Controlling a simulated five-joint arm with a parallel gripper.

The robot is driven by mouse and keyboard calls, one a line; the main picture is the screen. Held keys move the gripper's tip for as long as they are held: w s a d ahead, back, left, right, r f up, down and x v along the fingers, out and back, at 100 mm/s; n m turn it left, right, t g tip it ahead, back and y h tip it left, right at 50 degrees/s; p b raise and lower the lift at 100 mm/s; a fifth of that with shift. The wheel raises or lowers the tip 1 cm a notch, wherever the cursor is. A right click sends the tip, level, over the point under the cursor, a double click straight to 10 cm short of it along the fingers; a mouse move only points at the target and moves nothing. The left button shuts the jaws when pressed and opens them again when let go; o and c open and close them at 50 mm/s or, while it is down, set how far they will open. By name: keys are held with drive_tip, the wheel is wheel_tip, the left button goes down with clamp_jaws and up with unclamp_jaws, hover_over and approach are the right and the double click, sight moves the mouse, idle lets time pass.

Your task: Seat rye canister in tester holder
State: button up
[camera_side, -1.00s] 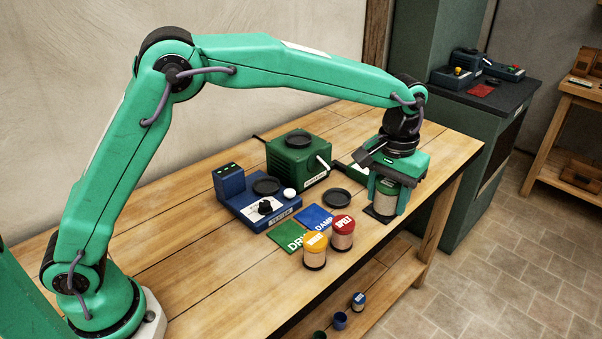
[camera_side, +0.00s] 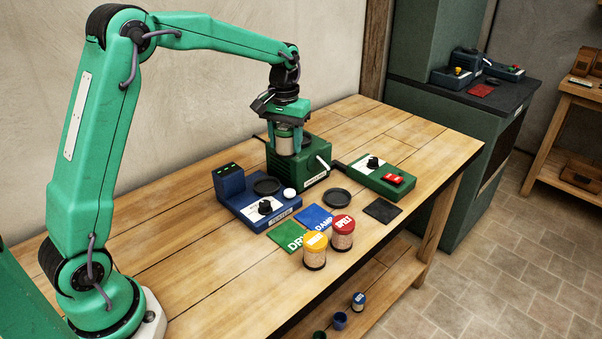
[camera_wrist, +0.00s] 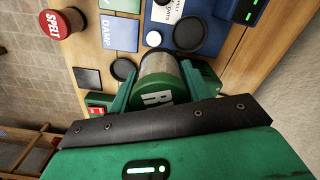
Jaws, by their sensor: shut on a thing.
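The rye canister (camera_side: 286,143) is pale with a green lid. Its lid (camera_wrist: 155,97) shows a letter R in the wrist view. My gripper (camera_side: 286,151) is shut on the canister, one finger on each side, and holds it upright at the green boxy machine (camera_side: 304,172). The blue tester (camera_side: 234,197) stands to the left and nearer. Its round black holder (camera_side: 266,186) is empty, and shows in the wrist view too (camera_wrist: 189,34).
A yellow-lidded canister (camera_side: 315,252) and a red-lidded spelt canister (camera_side: 342,233) stand near the front edge. Behind them lie a green card (camera_side: 288,233) and a blue card (camera_side: 313,216). A black dish (camera_side: 337,198), green switch box (camera_side: 385,180) and dark square mat (camera_side: 383,210) lie right.

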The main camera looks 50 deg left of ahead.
drive_tip(key=s+a+f, duration=0.2)
drive_tip(key=a+f, duration=0.3)
drive_tip(key=a, duration=0.1)
drive_tip(key=shift+f+n, duration=0.35)
drive_tip(key=shift+n, duration=0.05)
drive_tip(key=shift+s+f, duration=0.1)
drive_tip(key=shift+f, duration=0.05)
drive_tip(key=shift+f, duration=2.7)
drive_tip(key=shift+f, duration=0.65)
drive_tip(key=o, duration=0.8)
drive_tip(key=shift+o, duration=0.2)
drive_tip(key=shift+r, duration=0.15)
